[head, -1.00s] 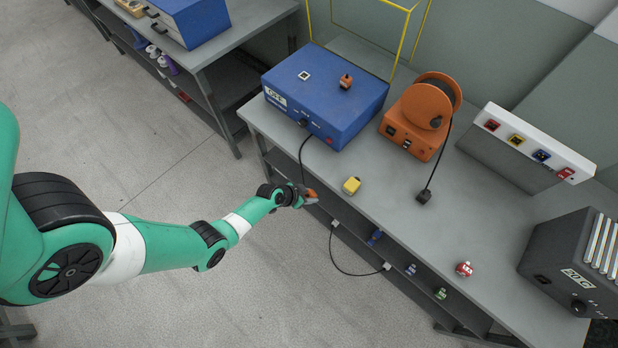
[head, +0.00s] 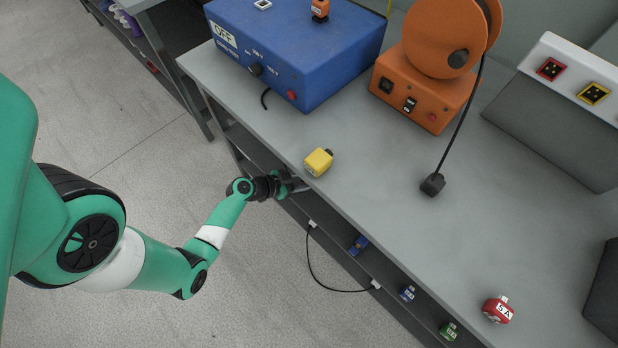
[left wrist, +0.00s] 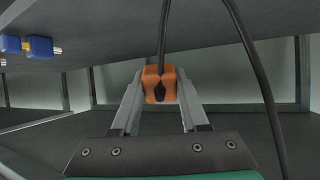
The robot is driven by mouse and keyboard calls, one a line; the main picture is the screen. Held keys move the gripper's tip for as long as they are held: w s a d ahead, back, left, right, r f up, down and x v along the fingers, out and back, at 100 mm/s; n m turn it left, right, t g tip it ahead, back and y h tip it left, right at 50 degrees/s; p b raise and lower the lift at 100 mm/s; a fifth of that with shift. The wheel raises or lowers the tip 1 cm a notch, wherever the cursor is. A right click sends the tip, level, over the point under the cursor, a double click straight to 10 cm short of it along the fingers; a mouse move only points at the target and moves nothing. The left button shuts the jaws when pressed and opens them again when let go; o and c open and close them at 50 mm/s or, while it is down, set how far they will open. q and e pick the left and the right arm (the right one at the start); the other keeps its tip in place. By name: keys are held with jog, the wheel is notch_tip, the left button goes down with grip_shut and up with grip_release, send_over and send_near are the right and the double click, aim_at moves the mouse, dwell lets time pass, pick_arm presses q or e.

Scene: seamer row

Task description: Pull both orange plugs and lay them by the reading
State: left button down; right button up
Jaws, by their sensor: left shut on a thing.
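My left gripper (head: 292,187) is at the front edge of the grey bench, close to the yellow block. In the left wrist view, its fingers (left wrist: 160,92) are shut on an orange plug (left wrist: 150,77). A thin black cord runs upward in front of that plug; I cannot tell if it is attached. In the head view the held plug is hidden. A second orange plug (head: 320,10) stands on top of the blue box (head: 310,62), whose front label reads OFF. My right gripper is not in view.
A yellow block (head: 318,162) sits near the bench's front edge. An orange cable reel (head: 430,85) has a cord ending in a black plug (head: 432,184). A red 5 A plug (head: 498,310) is at the right front. Small plugs lie on the shelf below.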

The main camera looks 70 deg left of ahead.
aim_at(304, 195)
pick_arm(q)
jog(key=shift+s+f, duration=0.15)
jog(key=shift+s, duration=0.55)
jog(key=shift+s+d+f, duration=0.1)
jog(key=shift+s+f, duration=0.05)
jog(key=shift+f, duration=0.05)
jog(key=shift+f+b, duration=0.6)
jog(key=shift+b, duration=0.05)
notch_tip(304, 195, down, 6)
jog(key=b, duration=0.4)
jog(key=shift+r, duration=0.25)
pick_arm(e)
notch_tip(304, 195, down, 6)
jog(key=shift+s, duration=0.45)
pick_arm(q)
jog(key=shift+c, duration=1.7)
grip_release()
